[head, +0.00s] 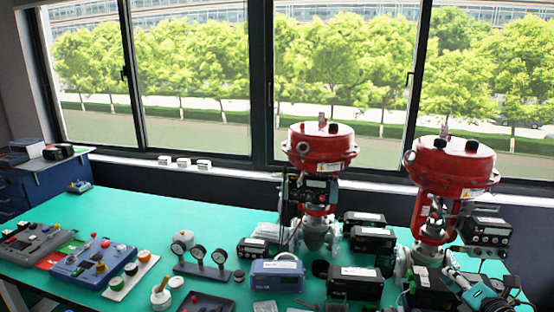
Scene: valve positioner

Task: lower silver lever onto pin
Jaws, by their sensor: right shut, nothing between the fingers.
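Two red-topped valves stand at the right of the green table, a left valve (319,150) and a right valve (450,172). Each has a positioner with a dark face beside its stem, one on the left valve (320,189) and one on the right valve (489,233). The silver lever and the pin are too small to make out for certain among the metal parts around the stems. My right gripper (450,271) is low at the right, in front of the right valve's base. It is shut and looks empty. My left gripper is not in view.
Black instrument boxes (355,282) and a blue-grey box (277,275) crowd the table before the valves. Control boxes (92,262) fill the left end.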

